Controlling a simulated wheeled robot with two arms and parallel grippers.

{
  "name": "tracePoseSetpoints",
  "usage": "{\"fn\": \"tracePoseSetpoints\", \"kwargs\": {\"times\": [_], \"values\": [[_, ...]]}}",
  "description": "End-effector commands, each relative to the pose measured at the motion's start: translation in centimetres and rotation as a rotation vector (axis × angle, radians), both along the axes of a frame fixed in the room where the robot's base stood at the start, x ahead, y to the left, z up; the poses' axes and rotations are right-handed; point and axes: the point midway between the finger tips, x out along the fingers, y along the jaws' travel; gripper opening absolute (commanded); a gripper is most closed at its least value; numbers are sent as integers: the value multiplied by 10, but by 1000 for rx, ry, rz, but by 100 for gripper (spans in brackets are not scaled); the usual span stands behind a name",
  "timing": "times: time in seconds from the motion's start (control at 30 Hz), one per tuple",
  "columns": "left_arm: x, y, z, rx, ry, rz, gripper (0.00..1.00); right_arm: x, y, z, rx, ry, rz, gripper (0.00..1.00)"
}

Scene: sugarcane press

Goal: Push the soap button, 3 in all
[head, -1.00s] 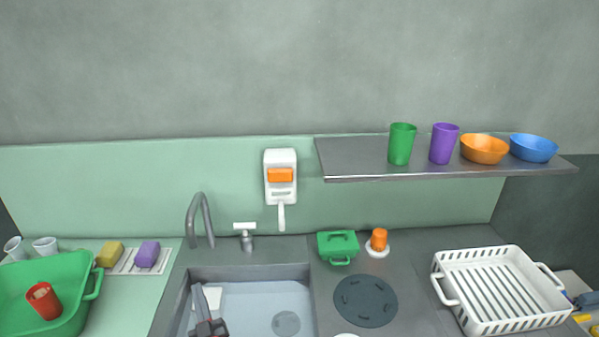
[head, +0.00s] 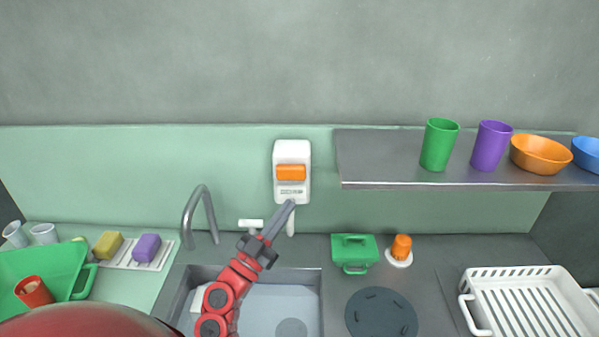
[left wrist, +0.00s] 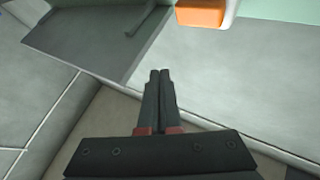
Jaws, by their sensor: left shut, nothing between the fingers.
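The white soap dispenser (head: 292,155) is fixed to the green wall panel above the sink, with its orange soap button (head: 291,172) on the front. My left gripper (head: 291,205) is shut and empty. In the head view its tips appear just below the dispenser body, over the spout; I cannot tell how far in front of it they are. In the left wrist view the shut fingers (left wrist: 159,76) point up the picture, and the orange button (left wrist: 202,14) shows at the top edge, apart from them. My right gripper is not in view.
The sink (head: 262,305) with its faucet (head: 200,212) lies below. A shelf (head: 380,160) with cups and bowls juts out to the right. A green lidded box (head: 354,252), an orange-topped item (head: 401,247) and a white rack (head: 520,300) stand on the counter.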

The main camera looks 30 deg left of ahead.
Motion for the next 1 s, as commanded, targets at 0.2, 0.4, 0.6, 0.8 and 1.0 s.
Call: {"fn": "tracePoseSetpoints", "kwargs": {"times": [0.2,0.4,0.6,0.8,1.0], "values": [[0,0,0,2,-1,-1,0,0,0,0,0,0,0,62],[3,1,2,0,-1,-2,0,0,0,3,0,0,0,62],[20,12,4,-2,3,-4,0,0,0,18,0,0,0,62],[45,27,5,-2,0,-3,0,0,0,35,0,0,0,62],[64,39,-5,4,-1,-3,0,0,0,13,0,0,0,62]]}}
